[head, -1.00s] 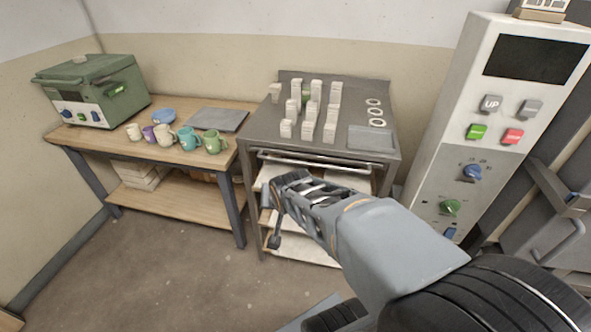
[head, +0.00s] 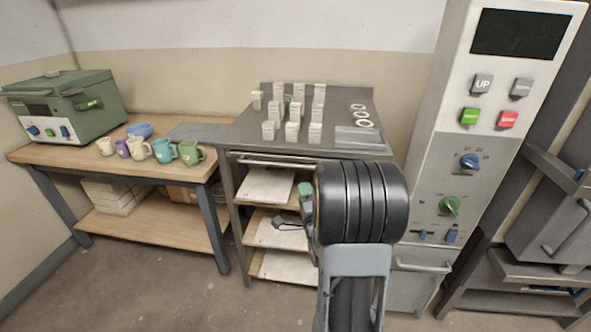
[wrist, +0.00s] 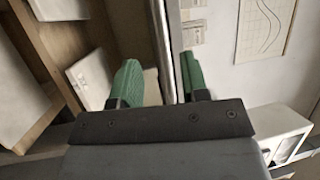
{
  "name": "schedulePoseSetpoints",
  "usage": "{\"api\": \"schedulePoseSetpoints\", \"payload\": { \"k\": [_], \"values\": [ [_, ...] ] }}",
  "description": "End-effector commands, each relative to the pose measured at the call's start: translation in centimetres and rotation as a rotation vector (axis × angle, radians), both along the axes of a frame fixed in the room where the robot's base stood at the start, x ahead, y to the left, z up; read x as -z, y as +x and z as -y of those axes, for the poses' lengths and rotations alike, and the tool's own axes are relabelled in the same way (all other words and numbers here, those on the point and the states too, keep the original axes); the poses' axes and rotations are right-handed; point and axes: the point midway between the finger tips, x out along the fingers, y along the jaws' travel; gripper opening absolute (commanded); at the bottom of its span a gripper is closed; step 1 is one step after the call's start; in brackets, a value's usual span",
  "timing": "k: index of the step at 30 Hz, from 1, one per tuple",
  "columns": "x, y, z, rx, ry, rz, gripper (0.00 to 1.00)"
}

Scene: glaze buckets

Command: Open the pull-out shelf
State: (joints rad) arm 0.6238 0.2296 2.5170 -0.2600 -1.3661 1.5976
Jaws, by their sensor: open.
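The pull-out shelf has a long metal handle bar (head: 275,162) under the top of the grey metal stand (head: 240,137) in the head view. It looks pushed in. My gripper (head: 304,190) is in front of the stand, just below the bar, with a green fingertip showing left of my dark wrist. My arm hides the right part of the stand's front. In the wrist view my gripper (wrist: 160,78) is open, with a green pad on each side. A metal bar (wrist: 184,40) runs through the gap between the pads. I cannot tell whether they touch it.
Several white test tiles (head: 292,132) stand on the stand's top. Below are shelves with pale slabs (head: 268,186). A wooden table (head: 75,152) with mugs is left. A tall control panel (head: 440,182) stands close on the right. Floor is clear front left.

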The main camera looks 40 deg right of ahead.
Motion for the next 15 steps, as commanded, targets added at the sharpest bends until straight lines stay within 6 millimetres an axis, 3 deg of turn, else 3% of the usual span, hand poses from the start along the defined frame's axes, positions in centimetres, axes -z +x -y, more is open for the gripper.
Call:
{"api": "schedulePoseSetpoints", "payload": {
  "k": [15],
  "values": [
    [-1.8, 8.7, 3.2, -0.001, -0.001, 0.002, 0.41]
  ]
}}
